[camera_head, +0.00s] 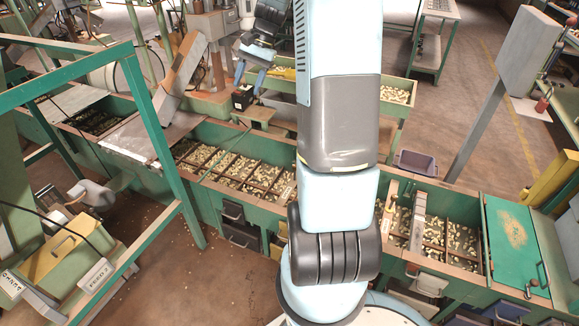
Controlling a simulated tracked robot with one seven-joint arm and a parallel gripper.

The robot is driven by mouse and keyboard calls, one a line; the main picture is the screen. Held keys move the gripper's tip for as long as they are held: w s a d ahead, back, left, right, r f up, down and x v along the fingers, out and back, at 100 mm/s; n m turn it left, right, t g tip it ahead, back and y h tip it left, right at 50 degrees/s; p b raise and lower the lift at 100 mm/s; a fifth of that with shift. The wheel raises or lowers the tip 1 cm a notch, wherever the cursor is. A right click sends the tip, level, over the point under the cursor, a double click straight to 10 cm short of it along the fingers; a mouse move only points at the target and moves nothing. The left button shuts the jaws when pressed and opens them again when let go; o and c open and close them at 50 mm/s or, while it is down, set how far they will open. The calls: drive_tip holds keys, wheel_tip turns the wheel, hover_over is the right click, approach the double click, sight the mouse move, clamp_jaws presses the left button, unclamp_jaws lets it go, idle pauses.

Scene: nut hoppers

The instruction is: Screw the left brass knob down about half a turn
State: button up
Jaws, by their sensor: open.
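My arm rises through the middle of the head view and blocks much of the centre. Its far end, a dark ribbed joint and a pale blue link, comes down left of the upper arm. My gripper (243,99) is a small dark shape at that end, over the far side of the hopper line. It is open, and I see nothing held in it. I cannot make out the left brass knob; it is too small to tell or hidden behind my arm and gripper.
A long green bench of hoppers (213,183) with compartments of nuts crosses the view. A green frame (150,110) stands at the left. A green lid (513,240) covers the bench's right end. A grey post (476,130) rises at right. Brown floor at the lower left is mostly clear.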

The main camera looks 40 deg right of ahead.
drive_tip(key=w+d+f+m+t+y, duration=0.1)
drive_tip(key=w+d+f+m+y, duration=0.25)
drive_tip(key=d+f, duration=0.7)
drive_tip(key=w+d+f+m+t+y, duration=0.2)
drive_tip(key=w+d+f+m+y, duration=0.15)
drive_tip(key=d+f, duration=0.7)
drive_tip(key=s+d+f+m+t, duration=0.3)
drive_tip(key=f+m, duration=0.1)
drive_tip(key=f, duration=0.6)
drive_tip(key=s+d+f+m+t, duration=0.3)
drive_tip(key=f, duration=0.6)
drive_tip(key=s+d+f+m+t, duration=0.2)
drive_tip(key=d+f+m+t, duration=0.15)
drive_tip(key=f, duration=0.65)
drive_tip(key=s+a+x, duration=0.1)
drive_tip(key=x, duration=1.2)
drive_tip(key=shift+r+y, duration=0.15)
drive_tip(key=shift+y, duration=0.15)
drive_tip(key=shift+w+a, duration=0.1)
drive_tip(key=c, duration=0.9)
drive_tip(key=shift+r, duration=0.1)
drive_tip(key=shift+c, duration=0.3)
drive_tip(key=shift+m, duration=0.25)
